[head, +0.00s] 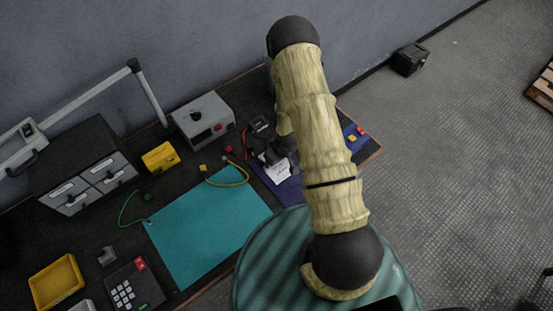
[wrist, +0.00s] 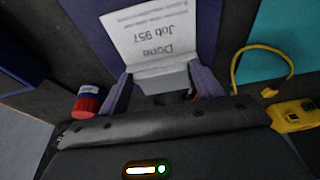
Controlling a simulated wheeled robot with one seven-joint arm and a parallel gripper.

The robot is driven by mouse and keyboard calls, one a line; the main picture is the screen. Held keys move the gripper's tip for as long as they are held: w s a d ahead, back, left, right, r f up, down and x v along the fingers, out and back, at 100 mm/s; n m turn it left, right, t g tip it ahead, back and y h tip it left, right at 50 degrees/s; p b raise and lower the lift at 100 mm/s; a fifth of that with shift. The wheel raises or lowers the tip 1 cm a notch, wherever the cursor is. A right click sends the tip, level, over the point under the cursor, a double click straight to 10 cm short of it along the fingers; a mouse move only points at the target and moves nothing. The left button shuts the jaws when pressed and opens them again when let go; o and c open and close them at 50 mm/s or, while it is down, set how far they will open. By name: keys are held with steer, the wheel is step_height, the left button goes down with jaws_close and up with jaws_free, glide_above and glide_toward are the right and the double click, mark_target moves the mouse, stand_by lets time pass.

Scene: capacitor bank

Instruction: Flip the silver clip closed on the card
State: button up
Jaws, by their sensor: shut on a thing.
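A white card (wrist: 150,35) printed "Done" and "Job 957", upside down in the wrist view, lies on a dark blue board (wrist: 205,30). In the head view the card (head: 279,174) shows just below my gripper (head: 268,158). The silver clip (wrist: 166,79) is a grey piece at the card's near edge, between the two fingers of my gripper (wrist: 165,86) in the wrist view. The fingers are shut on it. The gripper body hides the clip's lower part, and I cannot tell its exact angle.
A red and blue cylinder (wrist: 88,101) stands left of the fingers in the wrist view. A yellow cable (head: 232,182) and teal mat (head: 205,235) lie left of the board. A grey box (head: 203,120) stands behind. My arm covers part of the bench.

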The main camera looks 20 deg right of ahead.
steer(key=shift+s, duration=0.1)
steer(key=shift+f, duration=0.1)
steer(key=o, duration=1)
steer(key=shift+r, duration=0.2)
steer(key=b+v, duration=0.1)
steer(key=v, duration=1.6)
steer(key=shift+s, duration=0.2)
